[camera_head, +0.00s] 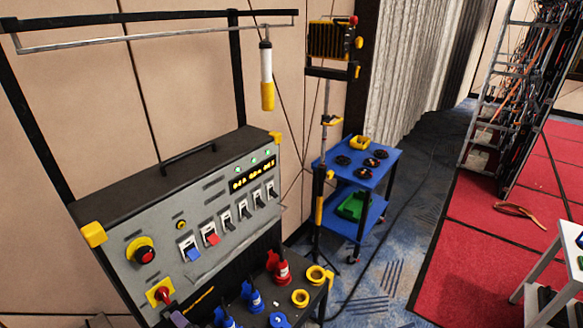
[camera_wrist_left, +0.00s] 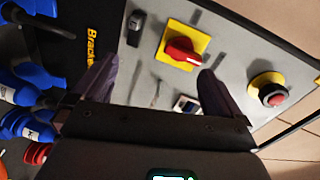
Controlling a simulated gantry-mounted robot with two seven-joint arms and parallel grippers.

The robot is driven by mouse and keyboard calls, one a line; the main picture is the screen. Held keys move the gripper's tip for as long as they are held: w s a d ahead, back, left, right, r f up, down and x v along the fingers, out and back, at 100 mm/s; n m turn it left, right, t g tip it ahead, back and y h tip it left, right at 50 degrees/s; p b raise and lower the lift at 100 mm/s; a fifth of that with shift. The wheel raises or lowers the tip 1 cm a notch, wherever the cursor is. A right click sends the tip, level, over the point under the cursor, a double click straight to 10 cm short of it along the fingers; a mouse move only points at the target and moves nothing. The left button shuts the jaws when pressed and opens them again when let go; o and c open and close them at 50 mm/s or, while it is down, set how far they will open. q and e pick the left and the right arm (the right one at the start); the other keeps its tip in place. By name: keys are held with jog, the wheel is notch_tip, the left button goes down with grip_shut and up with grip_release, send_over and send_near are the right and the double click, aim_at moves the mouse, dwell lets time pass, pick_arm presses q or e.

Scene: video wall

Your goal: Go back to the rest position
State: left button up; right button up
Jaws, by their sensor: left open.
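My left gripper (camera_wrist_left: 160,68) is open, its two purple-grey fingers spread in front of the grey control panel (camera_head: 232,208). The panel's red rotary switch on a yellow plate shows between and beyond the fingertips in the left wrist view (camera_wrist_left: 183,52). Nothing shows held between the fingers. In the head view only a purple-grey bit of this gripper (camera_head: 180,319) shows at the bottom edge, just below the rotary switch (camera_head: 160,294). The rest of the left arm is out of the head view. My right gripper is not in view.
The panel also carries a red emergency button on yellow (camera_head: 143,252) and several rocker switches. Red (camera_head: 280,268) and blue (camera_head: 253,298) connectors stand right of it, close to my left gripper. A blue cart (camera_head: 357,165) and tripod stand (camera_head: 324,120) are behind. Red mats (camera_head: 480,250) lie right.

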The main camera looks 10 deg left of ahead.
pick_arm(q)
jog(key=s+d+f+n+h, duration=0.4)
jog(key=s+h, duration=0.3)
jog(key=h, duration=0.2)
jog(key=s+d+r+g+h, duration=0.2)
jog(key=s+d+r, duration=0.15)
jog(key=s, duration=0.45)
jog(key=s+d+r+m+g+h+p, duration=0.1)
jog(key=s+d+r+g, duration=0.15)
jog(key=s+r, duration=0.4)
jog(key=s+d+r+g+h, duration=0.1)
jog(key=s+d+r+h, duration=0.2)
jog(key=s, duration=0.6)
notch_tip(320, 180, up, 15)
jog(key=y+p, duration=0.1)
jog(key=p, duration=1.4)
jog(key=shift+w+d, duration=0.3)
jog(key=shift+d, duration=0.1)
jog(key=shift+f, duration=0.1)
notch_tip(320, 180, down, 25)
jog(key=b, duration=2.4)
jog(key=shift+b, duration=0.3)
